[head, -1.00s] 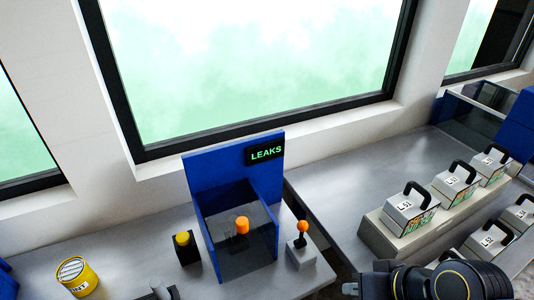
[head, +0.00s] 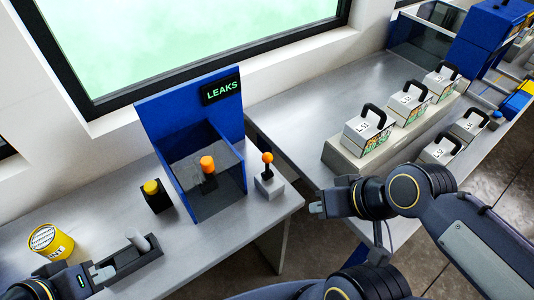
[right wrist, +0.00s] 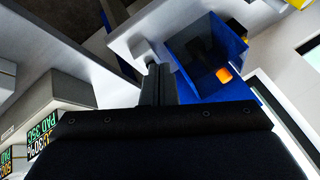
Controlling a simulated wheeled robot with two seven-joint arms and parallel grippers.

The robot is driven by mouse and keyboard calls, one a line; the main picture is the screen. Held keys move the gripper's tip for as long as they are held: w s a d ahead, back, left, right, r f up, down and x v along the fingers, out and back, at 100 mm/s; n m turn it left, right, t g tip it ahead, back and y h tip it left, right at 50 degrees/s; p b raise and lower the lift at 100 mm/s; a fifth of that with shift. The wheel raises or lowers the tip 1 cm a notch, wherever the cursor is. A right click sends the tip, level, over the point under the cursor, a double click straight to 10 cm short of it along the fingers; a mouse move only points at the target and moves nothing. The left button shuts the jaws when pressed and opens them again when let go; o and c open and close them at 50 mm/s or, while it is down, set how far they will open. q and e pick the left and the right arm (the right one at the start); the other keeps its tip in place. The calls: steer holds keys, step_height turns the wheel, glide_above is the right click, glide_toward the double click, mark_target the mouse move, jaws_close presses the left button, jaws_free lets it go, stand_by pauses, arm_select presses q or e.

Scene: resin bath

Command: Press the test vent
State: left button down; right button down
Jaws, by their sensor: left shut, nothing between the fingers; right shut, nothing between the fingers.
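A lever with an orange ball (head: 267,158) stands right of the tank. Which of these is the test vent, no readable label tells. My left gripper (head: 103,273) is shut at the bench's front left. My right gripper (head: 316,208) is shut and empty, right of the lever and apart from it.
A yellow can (head: 50,242), its label partly readable, stands at far left. A dark tray (head: 128,261) with a grey cylinder lies by my left gripper. Handled grey blocks (head: 367,133) stand on the right bench (head: 290,110). A gap separates the benches at the front.

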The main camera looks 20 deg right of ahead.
stand_by(0.4)
step_height(320, 180, up, 2)
steer(key=n+g+h+b, duration=0.2)
steer(key=g+b, duration=0.1)
glide_above(267, 166)
steer(key=s+d, duration=0.1)
steer(key=d, duration=0.2)
steer(key=w+a+f+g+h, duration=0.1)
steer(key=w+a+f+h, duration=0.1)
steer(key=w, duration=0.4)
steer(key=shift+w+a+n+b, duration=0.3)
steer(key=shift+w+a+b, duration=0.1)
steer(key=shift+a, duration=0.35)
step_height(267, 166, down, 9)
steer(key=s+p, duration=0.2)
steer(key=shift+s+d+p, duration=0.25)
steer(key=shift+d+p, duration=0.05)
